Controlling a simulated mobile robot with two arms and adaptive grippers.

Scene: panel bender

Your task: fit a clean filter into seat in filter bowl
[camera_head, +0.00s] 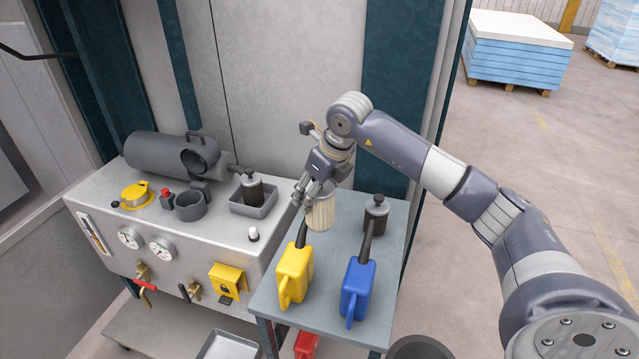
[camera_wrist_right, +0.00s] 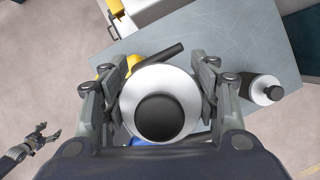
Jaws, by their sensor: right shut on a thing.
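My right gripper (camera_head: 315,192) is shut on a cream, pleated filter (camera_head: 321,214) above the small blue-grey table. In the right wrist view, the filter (camera_wrist_right: 160,112) shows end-on as a white ring with a black centre, between both fingers of the right gripper (camera_wrist_right: 160,95). A dark grey open cup (camera_head: 190,206), apparently the filter bowl, stands on the machine's top at the left, well apart from the gripper. Its inside is too small to make out. My left gripper (camera_wrist_right: 40,142) shows only in the right wrist view, at lower left, open and empty.
A yellow can (camera_head: 295,270) and a blue can (camera_head: 357,287) stand on the table (camera_head: 325,320). A dark canister (camera_head: 376,213) stands at its back right. A tray (camera_head: 262,207) with a dark canister (camera_head: 252,188) and a grey cylinder (camera_head: 155,157) are on the machine.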

